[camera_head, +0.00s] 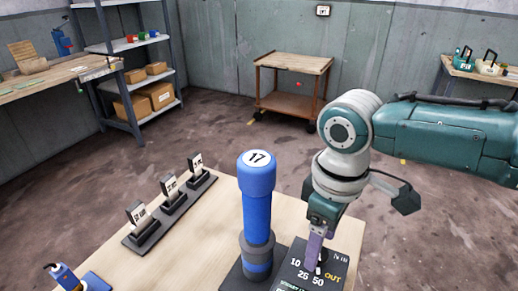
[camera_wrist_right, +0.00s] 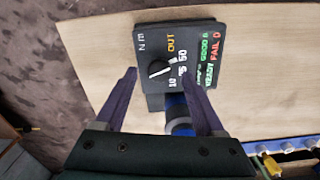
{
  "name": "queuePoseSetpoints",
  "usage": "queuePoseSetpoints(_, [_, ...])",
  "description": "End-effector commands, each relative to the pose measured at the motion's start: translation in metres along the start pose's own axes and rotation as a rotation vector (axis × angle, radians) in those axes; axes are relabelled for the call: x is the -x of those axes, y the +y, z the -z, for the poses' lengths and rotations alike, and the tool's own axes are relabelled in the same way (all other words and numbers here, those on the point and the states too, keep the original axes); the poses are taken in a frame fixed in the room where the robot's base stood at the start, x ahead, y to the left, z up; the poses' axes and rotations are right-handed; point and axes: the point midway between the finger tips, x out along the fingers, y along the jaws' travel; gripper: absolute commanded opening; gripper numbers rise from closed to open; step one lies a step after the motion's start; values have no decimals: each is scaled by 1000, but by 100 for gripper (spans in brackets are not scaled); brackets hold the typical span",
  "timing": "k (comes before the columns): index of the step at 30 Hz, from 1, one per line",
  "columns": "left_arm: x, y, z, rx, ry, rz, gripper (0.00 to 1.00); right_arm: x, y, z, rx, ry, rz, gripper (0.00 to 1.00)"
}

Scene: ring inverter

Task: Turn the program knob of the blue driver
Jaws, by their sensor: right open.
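The tall blue driver (camera_head: 257,205) stands upright in a dark base at the table's front, with 17 on its white top. Its lower blue part shows in the right wrist view (camera_wrist_right: 180,117). Beside it is a black panel (camera_head: 335,258) marked 10, 25, 50 and OUT. The panel's dark round knob (camera_wrist_right: 158,69) has a white pointer line; its exact setting is hard to tell. My right gripper (camera_head: 318,268) points down over the panel. In the right wrist view its open purple fingers (camera_wrist_right: 159,75) appear on either side of the knob; contact cannot be told. My left gripper is not in view.
Several numbered cards stand on a dark rail (camera_head: 152,238) left of the driver. A small blue tool (camera_head: 66,277) is at the lower left. The wooden tabletop (camera_head: 205,240) is bare between rail and driver. A cart (camera_head: 293,65) stands far behind.

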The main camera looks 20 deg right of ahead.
Motion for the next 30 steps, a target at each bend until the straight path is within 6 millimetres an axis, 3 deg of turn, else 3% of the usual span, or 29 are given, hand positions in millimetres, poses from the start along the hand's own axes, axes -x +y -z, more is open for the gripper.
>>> queuePoseSetpoints(6, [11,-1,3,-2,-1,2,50,48,0,1,2,5,-2,71])
queuePoseSetpoints(12, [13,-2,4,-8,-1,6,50,77,0,0,0,3,0,71])
queuePoseSetpoints(30, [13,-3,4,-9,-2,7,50,84,-1,0,1,2,1,71])
